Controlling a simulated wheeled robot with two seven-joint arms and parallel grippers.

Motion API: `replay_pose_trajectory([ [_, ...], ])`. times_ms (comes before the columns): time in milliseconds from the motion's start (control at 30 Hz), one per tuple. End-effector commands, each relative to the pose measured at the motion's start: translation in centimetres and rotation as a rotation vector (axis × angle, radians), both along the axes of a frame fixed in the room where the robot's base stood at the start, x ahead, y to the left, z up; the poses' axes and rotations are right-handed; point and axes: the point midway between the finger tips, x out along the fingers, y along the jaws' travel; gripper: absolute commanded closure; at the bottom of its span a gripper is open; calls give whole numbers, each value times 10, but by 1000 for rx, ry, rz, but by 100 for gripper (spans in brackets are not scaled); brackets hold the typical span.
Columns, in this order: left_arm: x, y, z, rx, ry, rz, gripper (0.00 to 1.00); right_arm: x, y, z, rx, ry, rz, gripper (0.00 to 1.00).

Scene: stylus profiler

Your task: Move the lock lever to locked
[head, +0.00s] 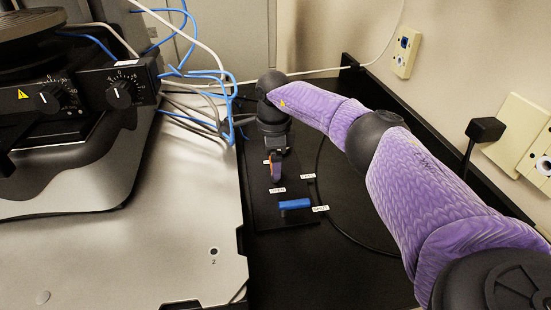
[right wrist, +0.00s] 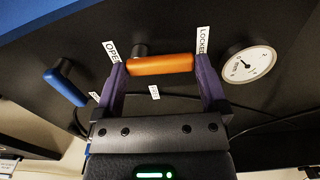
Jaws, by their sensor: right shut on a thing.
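The lock lever has an orange handle (right wrist: 160,65), which lies between the two fingers of my right gripper (right wrist: 162,80) in the right wrist view. The fingers hold it at its two ends. An OPEN label (right wrist: 111,51) is by the left finger and a LOCKED label (right wrist: 203,43) by the right finger. In the head view my right gripper (head: 276,166) reaches down onto the dark panel and mostly hides the lever. My left gripper is not in view.
A blue handle (head: 294,204) sits close by on the same panel; it also shows in the right wrist view (right wrist: 65,82). A round gauge (right wrist: 248,64) is beside the LOCKED label. The grey instrument base (head: 190,220) stands left, with blue cables (head: 232,100) behind.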

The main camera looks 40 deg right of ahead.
Motion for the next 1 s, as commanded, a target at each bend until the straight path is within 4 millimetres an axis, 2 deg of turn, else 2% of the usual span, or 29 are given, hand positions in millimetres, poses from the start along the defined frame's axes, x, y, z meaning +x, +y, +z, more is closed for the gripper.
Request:
replay_pose_trajectory([
  [667, 0, 1, 0, 1, 0, 0, 100, 2, 1, 2, 0, -7, 51, 66],
  [700, 0, 1, 0, 1, 0, 0, 100, 2, 1, 2, 1, -6, 51, 0],
  [900, 1, 1, 0, 1, -1, 0, 100, 1, 1, 2, 0, -4, 50, 0],
  [1000, 2, 1, 4, 1, -3, 0, 100, 1, 1, 12, 0, -6, 50, 0],
])
